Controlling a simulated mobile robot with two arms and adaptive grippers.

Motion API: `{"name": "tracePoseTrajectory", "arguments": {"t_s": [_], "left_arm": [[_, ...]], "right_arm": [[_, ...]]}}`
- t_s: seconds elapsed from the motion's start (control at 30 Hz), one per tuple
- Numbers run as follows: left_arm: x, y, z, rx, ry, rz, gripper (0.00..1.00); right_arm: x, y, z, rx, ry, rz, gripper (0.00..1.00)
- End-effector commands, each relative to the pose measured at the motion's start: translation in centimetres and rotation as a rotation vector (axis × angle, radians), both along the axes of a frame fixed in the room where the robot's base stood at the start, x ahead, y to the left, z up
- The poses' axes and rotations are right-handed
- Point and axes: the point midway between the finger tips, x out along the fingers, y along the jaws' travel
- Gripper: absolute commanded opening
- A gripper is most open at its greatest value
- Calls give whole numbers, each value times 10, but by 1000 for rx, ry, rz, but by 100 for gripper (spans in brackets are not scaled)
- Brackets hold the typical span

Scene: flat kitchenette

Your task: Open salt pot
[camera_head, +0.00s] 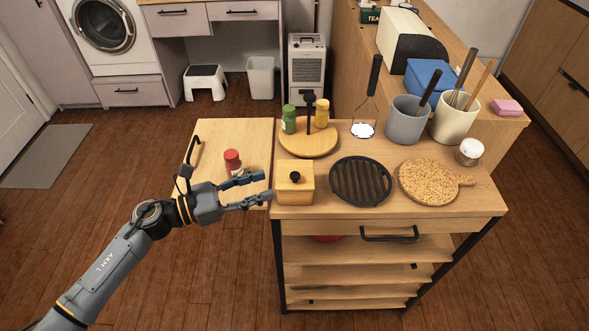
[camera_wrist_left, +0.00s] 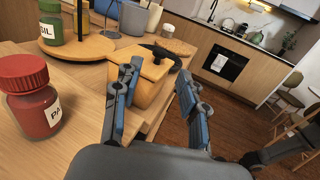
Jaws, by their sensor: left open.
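The salt pot (camera_head: 294,190) is a square light-wood box with a flat lid and a round black knob (camera_head: 295,176). It stands at the front left of the wooden cart top, with the lid on. In the left wrist view the salt pot (camera_wrist_left: 148,92) shows straight ahead beyond the fingers, its knob between them. My left gripper (camera_head: 262,185) is open and empty, just left of the pot. In the left wrist view the left gripper's (camera_wrist_left: 158,84) fingers are apart, and whether they touch the pot is unclear.
A red-capped jar (camera_head: 233,161) stands on the side leaf (camera_head: 245,135), close behind my gripper. A round spice stand (camera_head: 308,148) is behind the pot. A black trivet (camera_head: 360,181) lies to its right, then a cork mat (camera_head: 430,182). The pot is near the front edge.

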Motion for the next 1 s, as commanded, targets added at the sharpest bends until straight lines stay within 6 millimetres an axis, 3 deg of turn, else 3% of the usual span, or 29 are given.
{"name": "tracePoseTrajectory", "arguments": {"t_s": [0.03,0.2,0.4,0.87,1.0], "left_arm": [[5,-13,7,-4,-2,-3,42],[19,-45,5,-3,0,-1,42],[30,-72,3,-2,-1,1,42],[34,-83,0,1,-1,1,42],[34,-83,0,1,-1,1,14]], "right_arm": [[0,-1,10,-1,0,0,53],[0,-2,23,-3,-1,1,53],[0,-2,32,-3,-1,0,53],[0,-1,33,-2,0,-1,53],[0,1,33,1,-1,-2,53]]}}
